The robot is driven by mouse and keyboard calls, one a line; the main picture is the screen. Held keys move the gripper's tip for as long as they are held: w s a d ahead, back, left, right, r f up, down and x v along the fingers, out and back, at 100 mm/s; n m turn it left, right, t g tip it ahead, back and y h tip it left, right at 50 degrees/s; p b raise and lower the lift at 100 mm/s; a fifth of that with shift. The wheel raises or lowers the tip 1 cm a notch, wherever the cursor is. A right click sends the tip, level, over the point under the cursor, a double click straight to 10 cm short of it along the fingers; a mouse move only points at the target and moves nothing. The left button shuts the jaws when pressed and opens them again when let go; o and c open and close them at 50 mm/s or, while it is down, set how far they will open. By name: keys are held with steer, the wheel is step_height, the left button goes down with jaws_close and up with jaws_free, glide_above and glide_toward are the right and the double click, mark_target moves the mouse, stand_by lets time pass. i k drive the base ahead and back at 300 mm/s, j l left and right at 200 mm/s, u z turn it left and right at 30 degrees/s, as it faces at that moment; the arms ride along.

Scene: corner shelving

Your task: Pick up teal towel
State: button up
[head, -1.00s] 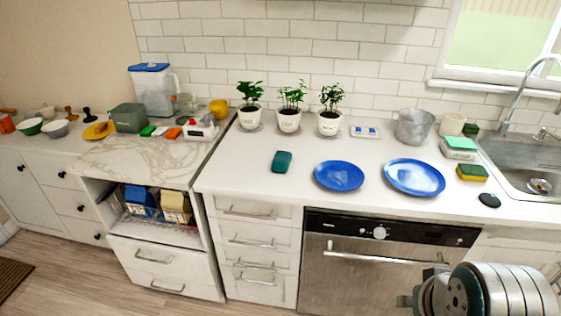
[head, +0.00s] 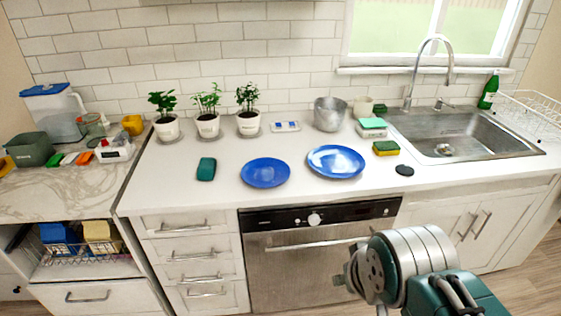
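A small teal folded cloth (head: 206,169), which looks like the teal towel, lies flat on the white counter. It is left of the nearer blue plate and in front of the potted plants. My arm shows at the bottom right, in front of the dishwasher and below the counter edge. My gripper's fingers cannot be made out, so I cannot tell if it is open or shut. The arm is well to the right of the cloth and apart from it.
Two blue plates (head: 265,173) (head: 336,161) lie right of the cloth. Potted plants (head: 207,124) stand behind it. A metal bucket (head: 329,114), sponge (head: 386,148) and sink (head: 450,135) are further right. The counter (head: 160,185) around the cloth is clear.

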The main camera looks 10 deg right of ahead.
mark_target(206, 167)
steer(key=i+j, duration=0.6)
steer(key=j, duration=0.15)
steer(key=i+j, duration=0.6)
steer(key=j, duration=0.15)
